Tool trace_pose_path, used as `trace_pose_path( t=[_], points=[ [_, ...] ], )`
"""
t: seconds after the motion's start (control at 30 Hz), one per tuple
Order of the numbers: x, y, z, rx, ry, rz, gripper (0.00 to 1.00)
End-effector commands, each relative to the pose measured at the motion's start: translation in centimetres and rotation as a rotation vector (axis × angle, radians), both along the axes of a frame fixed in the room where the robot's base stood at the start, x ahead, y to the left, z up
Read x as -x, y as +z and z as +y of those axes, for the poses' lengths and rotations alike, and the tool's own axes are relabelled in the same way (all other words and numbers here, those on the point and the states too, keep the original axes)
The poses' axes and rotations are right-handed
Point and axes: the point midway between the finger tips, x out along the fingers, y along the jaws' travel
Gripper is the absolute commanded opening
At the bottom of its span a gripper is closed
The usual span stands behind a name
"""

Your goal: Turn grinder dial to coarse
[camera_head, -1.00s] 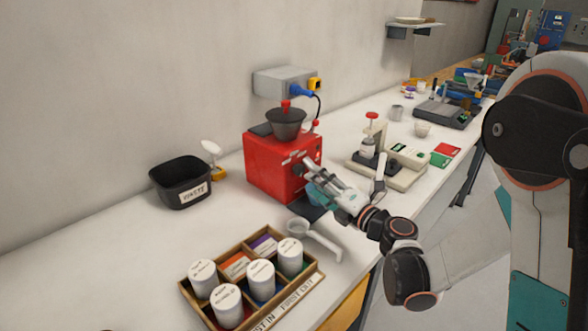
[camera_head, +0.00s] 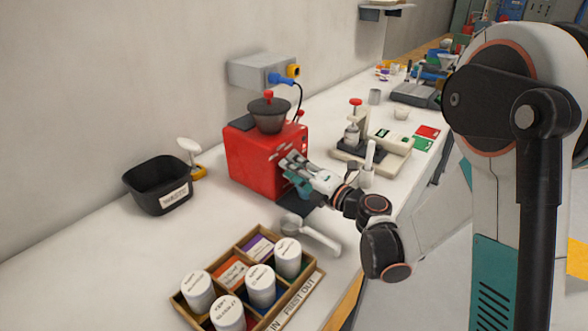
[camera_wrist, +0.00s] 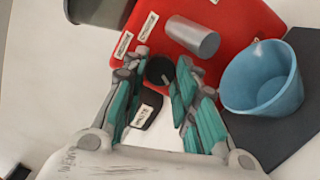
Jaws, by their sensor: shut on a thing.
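The red grinder (camera_head: 252,158) stands on the counter against the wall, with a dark hopper (camera_head: 269,114) on top. In the wrist view its red face (camera_wrist: 233,25) carries small labels, a grey cylindrical spout (camera_wrist: 193,37) and a round black dial (camera_wrist: 160,70). My gripper (camera_head: 287,164) is at the grinder's front face. In the wrist view my gripper (camera_wrist: 160,78) has its fingertips on either side of the dial, shut on it. The dial's pointer and setting cannot be read. A light blue cup (camera_wrist: 262,80) sits beside the fingers, under the spout side.
A black waste bin (camera_head: 159,184) stands left of the grinder. A wooden tray (camera_head: 318,275) of white canisters and a white scoop (camera_head: 312,232) lie in front. A press on a scale (camera_head: 371,155) stands to the right.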

Motion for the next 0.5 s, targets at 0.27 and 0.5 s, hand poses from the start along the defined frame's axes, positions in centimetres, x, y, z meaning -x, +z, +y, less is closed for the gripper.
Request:
trace_pose_path(
  t=[0.27, 0.5],
  points=[
    [0.03, 0.0, 0.02, -0.015, 0.001, 0.02, 0.03],
    [0.05, 0.08, 0.0, -0.088, 0.0, 0.115, 0.03]
  ],
)
